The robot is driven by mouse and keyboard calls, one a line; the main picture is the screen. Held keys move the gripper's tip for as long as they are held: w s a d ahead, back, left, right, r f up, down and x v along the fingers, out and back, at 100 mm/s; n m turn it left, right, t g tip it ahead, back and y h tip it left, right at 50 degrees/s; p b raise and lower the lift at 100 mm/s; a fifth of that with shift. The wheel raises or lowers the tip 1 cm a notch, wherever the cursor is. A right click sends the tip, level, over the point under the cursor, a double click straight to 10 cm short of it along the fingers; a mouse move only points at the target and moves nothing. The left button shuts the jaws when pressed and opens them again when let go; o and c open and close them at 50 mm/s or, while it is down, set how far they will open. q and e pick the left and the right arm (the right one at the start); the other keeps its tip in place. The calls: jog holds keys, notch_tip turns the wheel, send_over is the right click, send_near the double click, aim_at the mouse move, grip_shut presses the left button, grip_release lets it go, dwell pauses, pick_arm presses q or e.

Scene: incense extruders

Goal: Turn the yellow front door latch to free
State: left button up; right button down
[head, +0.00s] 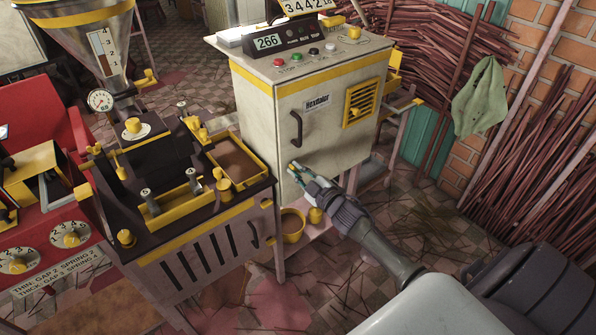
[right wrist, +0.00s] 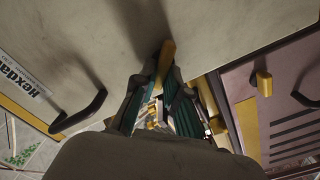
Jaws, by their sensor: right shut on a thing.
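The pale cabinet door (head: 340,125) has a dark bar handle (head: 296,129) and a "Hexdalur" label. My right gripper (head: 297,172) is at the lower left of this door, below the handle. In the right wrist view, the yellow front door latch (right wrist: 166,59) stands between the fingertips of my right gripper (right wrist: 164,80), which are shut on it. The latch appears as a short bar, close to the door face. In the head view the fingers mostly hide it. The door looks closed. My left gripper is not in view.
A dark extruder machine (head: 150,165) with yellow trim stands close on the left. A yellow bowl (head: 293,226) is low beside the cabinet. Bundles of sticks (head: 545,150) lean against the brick wall at right. Patterned floor (head: 415,215) is open right of the cabinet.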

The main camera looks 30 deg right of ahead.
dwell(0.4)
jog(key=c, duration=1.2)
grip_release()
jog(key=s, duration=1.2)
jog(key=shift+d, duration=0.45)
jog(key=shift+f, duration=0.1)
